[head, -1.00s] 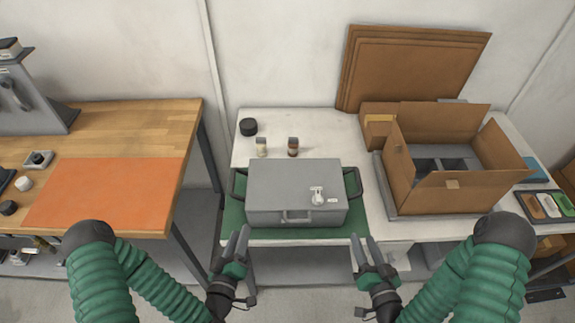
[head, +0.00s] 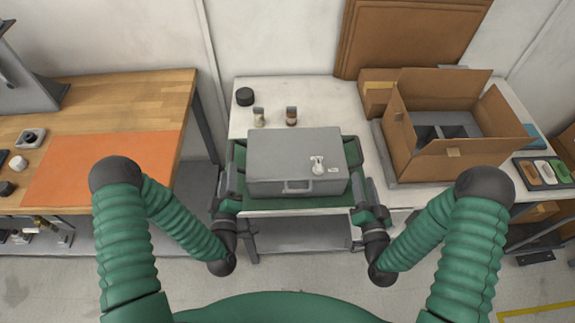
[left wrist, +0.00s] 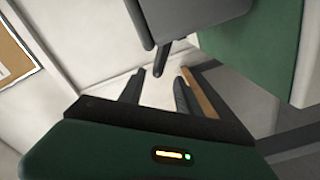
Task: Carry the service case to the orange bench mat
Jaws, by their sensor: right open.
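The grey service case (head: 295,155) sits flat on a green mat (head: 290,203) on the white table. It has a front handle and a dark handle at each side; a small white item lies on its lid. My left gripper (head: 230,178) is at the case's left side. In the left wrist view its fingers (left wrist: 157,92) are apart, with the dark side handle (left wrist: 162,58) just beyond the gap and the case (left wrist: 195,18) above. My right gripper (head: 366,190) is open by the right handle; its contact is unclear. The orange bench mat (head: 100,168) lies bare on the wooden bench.
An open cardboard box (head: 455,155) is on the right. A floor gap separates the wooden bench (head: 130,95) from the white table (head: 330,95).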

